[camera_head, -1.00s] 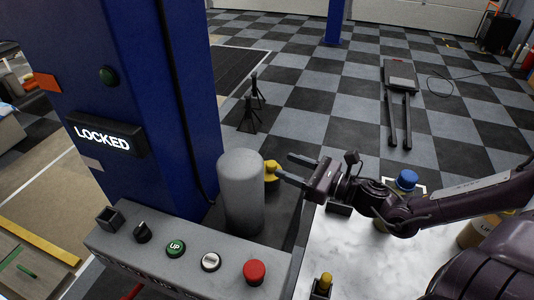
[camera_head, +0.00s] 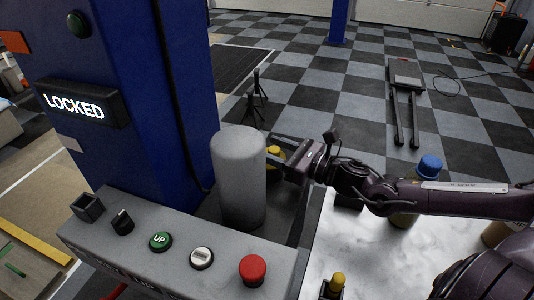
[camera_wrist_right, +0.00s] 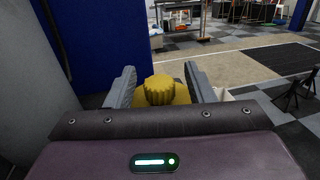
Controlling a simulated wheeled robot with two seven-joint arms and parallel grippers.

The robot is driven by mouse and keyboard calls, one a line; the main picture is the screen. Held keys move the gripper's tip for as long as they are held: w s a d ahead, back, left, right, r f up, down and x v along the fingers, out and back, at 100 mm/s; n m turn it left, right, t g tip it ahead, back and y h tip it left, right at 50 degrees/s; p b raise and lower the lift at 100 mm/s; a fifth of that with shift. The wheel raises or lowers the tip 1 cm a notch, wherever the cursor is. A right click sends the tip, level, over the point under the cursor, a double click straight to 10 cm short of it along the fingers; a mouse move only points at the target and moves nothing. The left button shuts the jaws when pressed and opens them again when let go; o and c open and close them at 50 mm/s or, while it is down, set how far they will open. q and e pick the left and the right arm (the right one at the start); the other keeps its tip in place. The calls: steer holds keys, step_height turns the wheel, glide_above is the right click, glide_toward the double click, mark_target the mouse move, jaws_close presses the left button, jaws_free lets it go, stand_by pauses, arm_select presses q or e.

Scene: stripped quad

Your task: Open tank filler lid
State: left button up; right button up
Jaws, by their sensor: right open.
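The tank is a grey upright cylinder (camera_head: 238,180) behind the control box. The filler lid is a yellow knobbed cap (camera_head: 274,153) on the tank's right side, partly hidden by the cylinder and my fingers. My right gripper (camera_head: 281,151) reaches in from the right with its fingers at the lid. In the right wrist view the ribbed yellow lid (camera_wrist_right: 159,89) sits between the two spread fingers, with visible gaps on both sides. More yellow shows below the knob. My left gripper is in neither view.
The control box (camera_head: 140,215) has green, white and red buttons in front of the tank. A blue post (camera_head: 150,100) bears a lit LOCKED sign (camera_head: 80,103). A blue-capped bottle (camera_head: 429,168) and a yellow-topped item (camera_head: 337,284) stand on the pale bench (camera_head: 385,265) at right.

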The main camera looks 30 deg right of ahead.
steer(key=shift+x, duration=0.95)
steer(key=shift+a, duration=0.1)
steer(key=shift+c, duration=0.4)
jaws_close()
